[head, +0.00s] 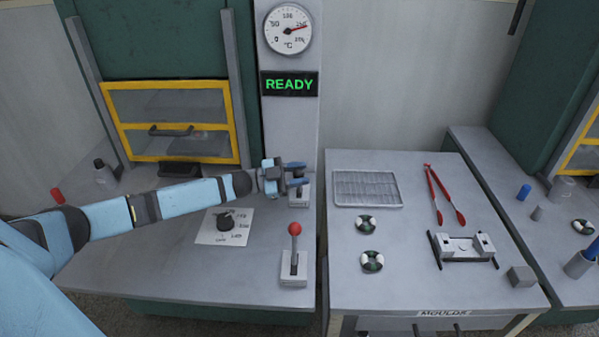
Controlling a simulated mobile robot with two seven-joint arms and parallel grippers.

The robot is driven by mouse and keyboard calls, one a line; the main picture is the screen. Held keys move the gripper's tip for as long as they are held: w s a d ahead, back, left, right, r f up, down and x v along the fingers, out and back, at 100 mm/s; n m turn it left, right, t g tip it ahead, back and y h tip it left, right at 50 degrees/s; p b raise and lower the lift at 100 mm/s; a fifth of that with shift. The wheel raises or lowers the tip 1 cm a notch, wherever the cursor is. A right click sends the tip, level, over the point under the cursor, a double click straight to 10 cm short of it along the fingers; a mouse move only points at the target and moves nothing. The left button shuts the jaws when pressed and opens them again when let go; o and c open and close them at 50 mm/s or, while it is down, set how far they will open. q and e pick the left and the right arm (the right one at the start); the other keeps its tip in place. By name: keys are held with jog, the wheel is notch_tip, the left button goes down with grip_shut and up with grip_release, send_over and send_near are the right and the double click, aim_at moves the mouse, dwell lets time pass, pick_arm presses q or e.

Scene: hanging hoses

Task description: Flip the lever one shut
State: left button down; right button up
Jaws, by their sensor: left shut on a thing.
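Two levers stand on the left bench. The near lever (294,252) has a red ball knob and stands upright on a pale base. The far lever (299,196) shows only its pale base and a little of its slot; my gripper hides its handle. I cannot read which one is lever one. My left gripper (297,174) reaches in from the left, just above the far lever's base, with its blue fingers shut on that lever's handle. My right gripper is not in view.
A dial (226,221) on a white plate lies left of the levers. A yellow-framed door (236,130) stands behind my left arm. A green READY sign (289,84) hangs under a temperature gauge (288,29). The right bench (400,285) holds a wire rack (366,189), red tongs (446,196) and small parts.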

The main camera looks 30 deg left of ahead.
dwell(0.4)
pick_arm(q)
jog(key=c, duration=0.8)
grip_release()
notch_tip(320, 180, up, 20)
jog(key=shift+d, duration=0.1)
jog(key=shift+s, duration=0.1)
